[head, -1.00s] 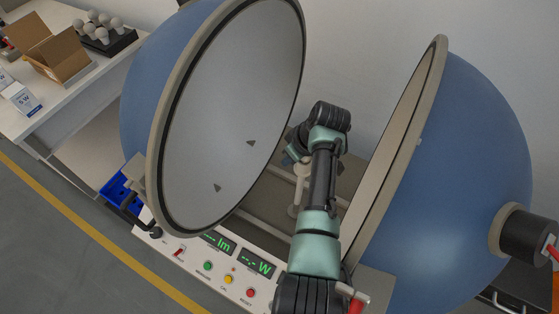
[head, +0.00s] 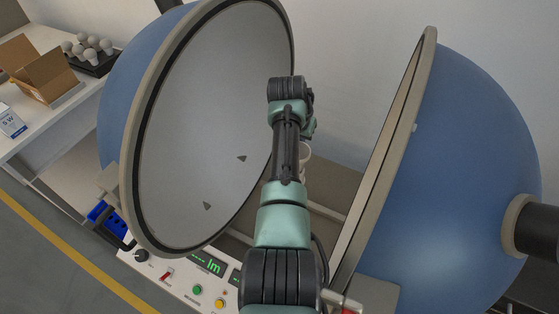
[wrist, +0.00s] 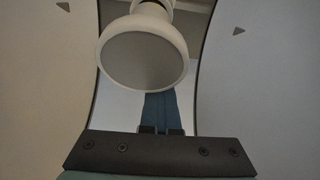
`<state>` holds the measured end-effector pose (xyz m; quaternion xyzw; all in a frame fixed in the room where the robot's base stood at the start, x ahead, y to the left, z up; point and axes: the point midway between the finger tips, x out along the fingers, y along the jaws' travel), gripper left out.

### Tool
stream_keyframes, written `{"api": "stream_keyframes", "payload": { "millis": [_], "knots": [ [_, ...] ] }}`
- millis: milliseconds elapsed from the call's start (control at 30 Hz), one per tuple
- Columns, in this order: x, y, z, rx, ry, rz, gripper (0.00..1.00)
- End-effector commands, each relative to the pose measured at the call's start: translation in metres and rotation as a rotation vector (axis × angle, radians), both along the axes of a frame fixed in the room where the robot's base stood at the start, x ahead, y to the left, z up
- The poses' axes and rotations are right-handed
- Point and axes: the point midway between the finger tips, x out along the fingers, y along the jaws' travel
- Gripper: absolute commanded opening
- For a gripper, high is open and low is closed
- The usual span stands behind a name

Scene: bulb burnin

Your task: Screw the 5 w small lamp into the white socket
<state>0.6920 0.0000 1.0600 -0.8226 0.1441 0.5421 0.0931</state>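In the head view a pale post-top piece (head: 306,152), apparently the white socket, shows beside my arm between the open sphere halves. My arm hides most of it. In the wrist view a cream-rimmed round piece with a flat grey face (wrist: 143,60) hangs from a pale neck at the top. I cannot tell whether it is the socket or a lamp in it. My gripper (wrist: 162,96) shows blue fingers close together, just below its rim. I see nothing between them, and cannot tell if the tips touch it. No 5 W lamp is clearly identifiable.
Blue sphere halves (head: 462,150) stand open on both sides of my arm. The control panel (head: 180,276) runs along the front. At the left, a white table holds a 5 W box (head: 10,122), an open carton (head: 45,78) and a lamp rack (head: 98,62) with several lamps.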

Motion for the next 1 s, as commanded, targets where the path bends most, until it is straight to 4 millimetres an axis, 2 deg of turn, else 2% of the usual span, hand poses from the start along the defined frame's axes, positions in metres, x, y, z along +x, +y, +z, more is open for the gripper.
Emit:
{"api": "stream_keyframes", "payload": {
  "millis": [33, 500, 1000],
  "knots": [
    [0.004, 0.000, -0.009, 0.000, -0.002, -0.044, 0.00],
    [0.019, -0.001, -0.013, 0.002, 0.005, -0.337, 0.00],
    [0.021, -0.001, -0.006, 0.002, 0.006, -0.405, 0.01]
  ]
}}
